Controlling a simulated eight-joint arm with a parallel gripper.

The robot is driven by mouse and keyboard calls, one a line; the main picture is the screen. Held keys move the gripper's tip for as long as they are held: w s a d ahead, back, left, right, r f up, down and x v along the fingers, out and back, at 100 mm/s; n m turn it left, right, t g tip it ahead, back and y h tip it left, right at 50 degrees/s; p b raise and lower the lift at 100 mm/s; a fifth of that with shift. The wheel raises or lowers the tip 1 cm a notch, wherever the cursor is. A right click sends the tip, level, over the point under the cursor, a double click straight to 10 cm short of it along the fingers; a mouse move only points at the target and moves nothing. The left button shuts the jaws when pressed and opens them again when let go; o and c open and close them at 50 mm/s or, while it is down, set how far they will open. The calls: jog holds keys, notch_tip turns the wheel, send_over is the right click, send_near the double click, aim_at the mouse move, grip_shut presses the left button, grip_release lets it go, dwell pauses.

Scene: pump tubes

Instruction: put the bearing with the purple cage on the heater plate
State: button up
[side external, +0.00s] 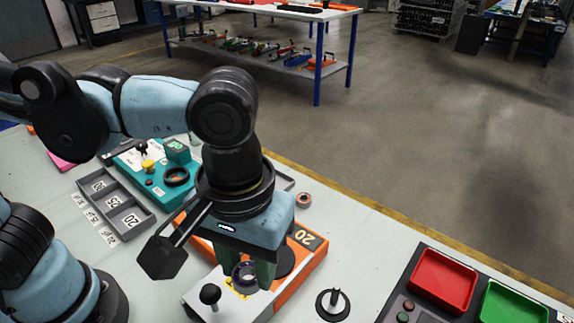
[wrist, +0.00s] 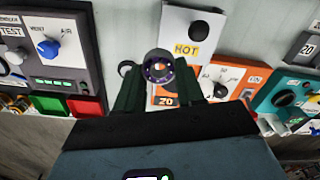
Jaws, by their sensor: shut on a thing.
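The bearing with the purple cage (side external: 245,275) is between the fingers of my gripper (side external: 250,272), its ring face turned to the side camera. In the wrist view the bearing (wrist: 158,68) shows its purple cage between the dark green fingertips (wrist: 157,85). The gripper is shut on it. The heater is an orange unit (side external: 312,262) with a white plate (wrist: 185,20) that bears a yellow HOT label (wrist: 187,49) and a black-topped post (side external: 210,295). The bearing appears in front of the heater in both views; I cannot tell the height between them. The gripper hides part of the heater.
A black base with an upright pin (side external: 333,303) stands right of the heater. A panel with red (side external: 443,280) and green (side external: 515,303) trays is farther right. A teal unit (side external: 165,180) and a grey compartment tray (side external: 115,205) are left. A small ring (side external: 304,200) lies behind.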

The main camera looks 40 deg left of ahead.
jog(key=w+a+f, duration=0.1)
jog(key=w+f, duration=0.1)
jog(key=w, duration=0.1)
jog(key=w+a+f, duration=0.2)
jog(key=w, duration=0.1)
jog(key=w+a+f, duration=0.2)
jog(key=w, duration=0.1)
jog(key=shift+w+a+f, duration=0.15)
jog(key=shift+w+f, duration=0.15)
jog(key=shift+w, duration=0.1)
jog(key=shift+f, duration=2.1)
jog(key=o, duration=1.1)
jog(key=shift+f, duration=0.1)
jog(key=shift+c, duration=0.2)
notch_tip(320, 180, up, 12)
jog(key=a+f+m+t, duration=0.3)
jog(key=a+t, duration=0.4)
jog(key=a, duration=1)
jog(key=shift+a+m, duration=0.25)
jog(key=shift+m, duration=0.05)
